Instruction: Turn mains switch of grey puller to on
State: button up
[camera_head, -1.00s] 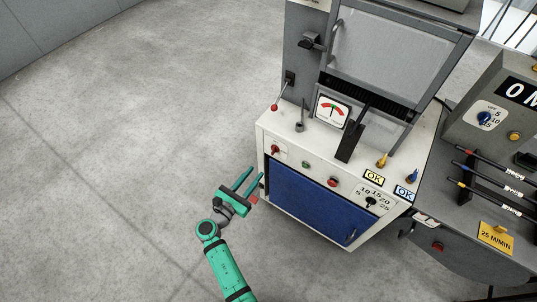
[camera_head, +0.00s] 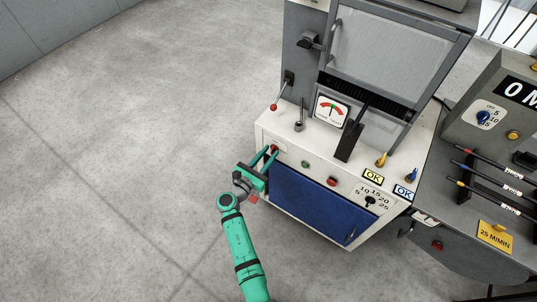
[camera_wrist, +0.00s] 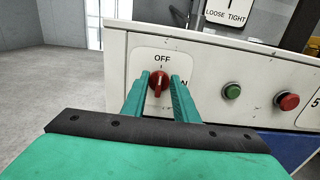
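The red mains switch (camera_wrist: 159,82) is on the white front panel, on a plate marked OFF above and a partly hidden label ending in N at the right. Its pointer stands upright toward OFF. My gripper (camera_wrist: 160,88) is open, with one finger on each side of the switch knob; whether the fingers touch it I cannot tell. In the head view my gripper (camera_head: 268,160) reaches the left end of the machine's front panel, and the fingers partly cover the switch (camera_head: 274,148). The grey puller (camera_head: 395,50) rises behind the white console.
A green button (camera_wrist: 232,91) and a red button (camera_wrist: 288,101) sit right of the switch. A blue door (camera_head: 305,205) is below. A red-knobbed lever (camera_head: 274,107) stands above the panel's left end. Open floor (camera_head: 120,150) lies to the left.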

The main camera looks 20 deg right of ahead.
grip_shut()
dwell(0.3)
jog(key=m, duration=0.3)
jog(key=shift+s+d+f+m, duration=0.1)
jog(key=shift+s+d+m, duration=0.05)
jog(key=shift+m, duration=0.25)
jog(key=m, duration=0.9)
jog(key=f+m, duration=0.1)
jog(key=m, duration=0.4)
jog(key=shift+s+d, duration=0.2)
jog(key=shift+d, duration=0.05)
